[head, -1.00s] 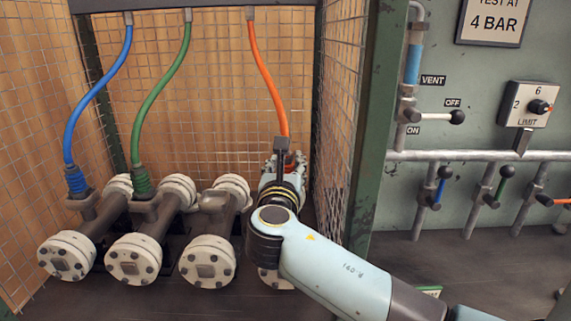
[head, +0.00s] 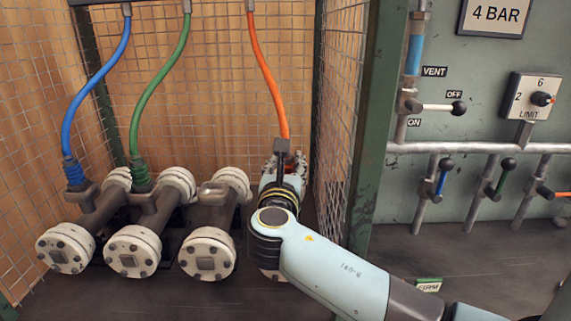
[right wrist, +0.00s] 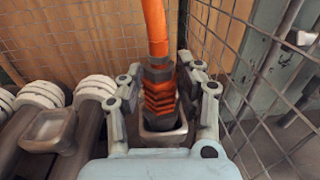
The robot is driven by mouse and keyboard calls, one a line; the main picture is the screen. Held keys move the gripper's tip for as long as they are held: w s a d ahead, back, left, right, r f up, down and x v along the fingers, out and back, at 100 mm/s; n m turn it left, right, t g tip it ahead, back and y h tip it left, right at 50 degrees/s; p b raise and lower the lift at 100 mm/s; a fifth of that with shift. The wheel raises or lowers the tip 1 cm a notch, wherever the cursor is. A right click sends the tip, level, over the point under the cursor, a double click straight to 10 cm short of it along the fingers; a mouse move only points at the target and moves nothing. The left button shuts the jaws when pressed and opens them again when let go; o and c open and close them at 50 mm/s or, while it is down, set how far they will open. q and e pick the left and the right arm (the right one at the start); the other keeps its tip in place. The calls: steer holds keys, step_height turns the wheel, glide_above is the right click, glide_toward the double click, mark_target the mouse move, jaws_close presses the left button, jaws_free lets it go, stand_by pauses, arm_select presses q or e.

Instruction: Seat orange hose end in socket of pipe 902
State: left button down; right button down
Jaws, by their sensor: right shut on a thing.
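The orange hose (head: 264,75) hangs from the cage's top rail down to the rightmost pipe (head: 268,273). No number is readable on that pipe. My right gripper (head: 282,165) is over this pipe and hides most of it and the hose end. In the right wrist view, the ribbed orange hose end (right wrist: 159,97) stands roughly upright between the fingers of my right gripper (right wrist: 160,100), which is shut on it. Its lower end is at the mouth of the square grey socket (right wrist: 163,138); I cannot tell how deep it sits. My left gripper is out of view.
Blue (head: 72,172) and green (head: 140,176) hose ends sit on the two left pipes. The third pipe's socket (right wrist: 47,130) is empty. Mesh cage wall (head: 335,110) and green post (head: 377,130) stand close right of my gripper. Valve levers (head: 443,180) line the wall beyond.

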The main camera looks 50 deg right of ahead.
steer(key=shift+f, duration=0.1)
steer(key=c, duration=0.8)
jaws_free()
steer(key=shift+s+a+f, duration=0.1)
steer(key=shift+s+a, duration=0.1)
steer(key=shift+a, duration=0.05)
steer(key=v, duration=0.7)
